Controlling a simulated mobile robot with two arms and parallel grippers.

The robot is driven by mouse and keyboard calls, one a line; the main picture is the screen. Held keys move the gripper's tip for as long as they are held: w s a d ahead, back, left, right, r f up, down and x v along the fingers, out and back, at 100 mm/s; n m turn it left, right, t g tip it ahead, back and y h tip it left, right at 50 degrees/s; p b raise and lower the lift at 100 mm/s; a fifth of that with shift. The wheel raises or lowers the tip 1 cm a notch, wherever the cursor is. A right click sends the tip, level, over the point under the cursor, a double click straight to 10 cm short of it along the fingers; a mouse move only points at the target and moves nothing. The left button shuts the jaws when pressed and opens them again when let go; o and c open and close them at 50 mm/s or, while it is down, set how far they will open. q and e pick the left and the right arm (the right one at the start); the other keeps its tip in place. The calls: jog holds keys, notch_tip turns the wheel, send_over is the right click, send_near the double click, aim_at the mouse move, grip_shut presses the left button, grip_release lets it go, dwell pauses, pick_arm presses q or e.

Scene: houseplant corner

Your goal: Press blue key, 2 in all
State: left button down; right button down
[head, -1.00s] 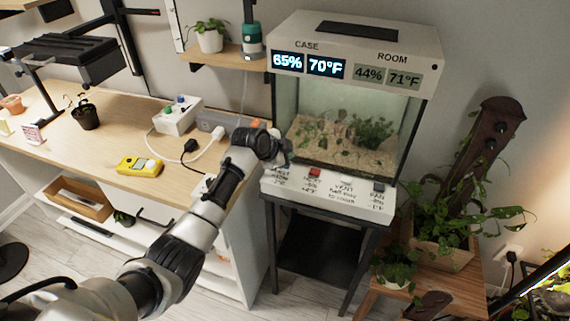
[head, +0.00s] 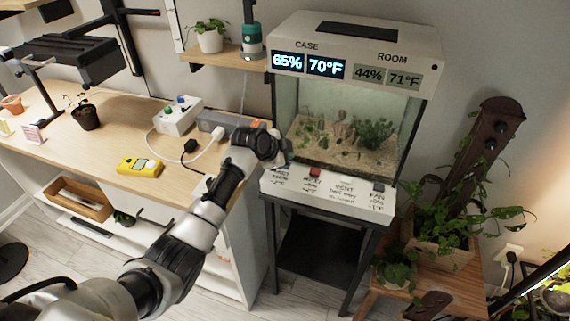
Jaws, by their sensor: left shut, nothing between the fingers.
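The glass case (head: 349,125) stands on a dark stand with a white key panel (head: 325,197) along its front. Its lit CASE display (head: 307,66) reads 65% and 70°F; the ROOM display (head: 388,77) reads 44% and 71°F. The blue key (head: 284,174) is at the panel's left end, mostly hidden by my left gripper. A red key (head: 315,173), a whitish key and a dark key (head: 378,187) follow to the right. My left gripper (head: 286,160) is shut and empty, right at the blue key; I cannot tell whether it touches. My right gripper is out of view.
A wooden bench (head: 110,155) on the left holds a yellow meter (head: 141,166), a white box (head: 178,117) and cables. A potted plant (head: 440,245) on a wooden stand is close on the right. A shelf with a small plant (head: 209,36) is behind.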

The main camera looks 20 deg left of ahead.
pick_arm(q)
jog(key=shift+f, duration=0.1)
dwell(0.4)
jog(key=shift+f, duration=0.3)
jog(key=shift+f+b, duration=0.4)
jog(key=shift+f, duration=0.1)
dwell(0.5)
jog(key=shift+r, duration=0.1)
jog(key=shift+r+p, duration=0.8)
notch_tip(320, 180, up, 5)
jog(key=p, duration=0.4)
jog(key=shift+p, duration=0.3)
dwell(1.4)
